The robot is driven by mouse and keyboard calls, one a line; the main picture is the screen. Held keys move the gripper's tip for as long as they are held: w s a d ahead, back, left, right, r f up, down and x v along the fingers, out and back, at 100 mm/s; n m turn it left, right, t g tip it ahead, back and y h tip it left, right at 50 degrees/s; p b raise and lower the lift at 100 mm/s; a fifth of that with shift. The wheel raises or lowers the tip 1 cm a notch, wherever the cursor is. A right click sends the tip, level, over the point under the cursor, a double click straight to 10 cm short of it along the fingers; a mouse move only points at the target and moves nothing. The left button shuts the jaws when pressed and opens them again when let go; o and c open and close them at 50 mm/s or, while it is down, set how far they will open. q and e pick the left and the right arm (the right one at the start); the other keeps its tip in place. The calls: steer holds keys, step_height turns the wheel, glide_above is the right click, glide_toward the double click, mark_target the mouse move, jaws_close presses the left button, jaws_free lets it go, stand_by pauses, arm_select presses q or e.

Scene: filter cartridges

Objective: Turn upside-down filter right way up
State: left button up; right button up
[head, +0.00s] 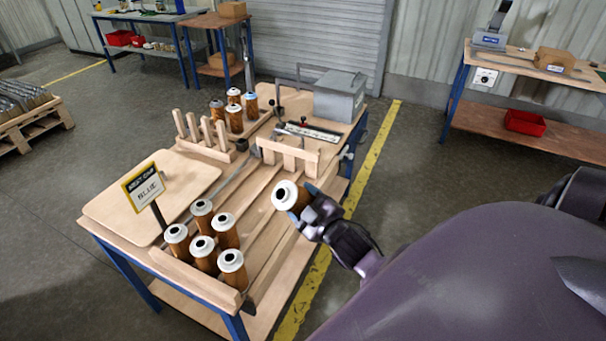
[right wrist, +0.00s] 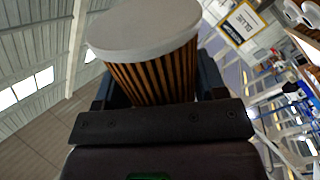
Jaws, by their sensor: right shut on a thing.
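My right gripper (head: 304,199) is shut on a filter (head: 285,195) and holds it above the right side of the table. The filter lies tipped on its side, its white end with a dark hole facing left toward the head camera. In the right wrist view the same filter (right wrist: 155,65) shows a brown pleated body and a plain pale end cap with no hole in sight. Several other filters (head: 203,254) stand upright at the table's front left, white holed caps up. My left gripper is not in view.
The wooden table (head: 106,210) carries slats, a flat board and a sign (head: 143,186) reading BLUE. A grey box (head: 339,96) sits at the back right.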

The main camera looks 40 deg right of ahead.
steer(key=shift+m, duration=0.3)
steer(key=m, duration=0.4)
steer(key=shift+m, duration=1.3)
